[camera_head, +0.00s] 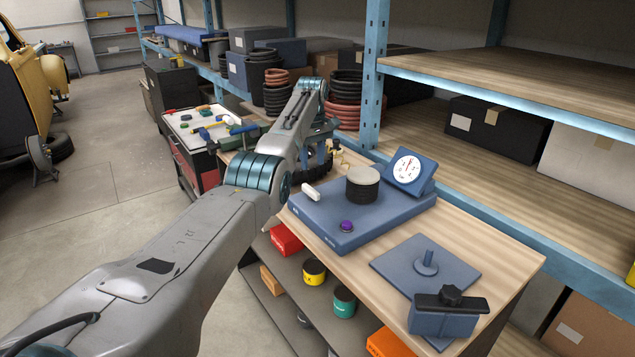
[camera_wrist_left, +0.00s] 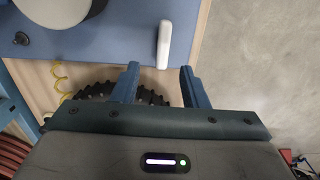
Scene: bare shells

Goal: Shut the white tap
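The white tap (camera_head: 311,190) is a small white lever on the left edge of the blue bench device (camera_head: 335,226). In the left wrist view the tap (camera_wrist_left: 164,42) lies lengthwise up the picture, its lower end just beyond the fingertips. My left gripper (camera_wrist_left: 160,74) is open and empty, with its two blue fingers apart and the tap in line with the space between them. The tap appears apart from both fingers. In the head view my left gripper (camera_head: 322,140) is at the back of the device, partly hidden by my wrist. My right gripper is not in view.
A black toothed ring (camera_wrist_left: 92,90) lies under the gripper. A clamp (camera_head: 449,312) and blue plate (camera_head: 425,268) are at the bench's near end.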

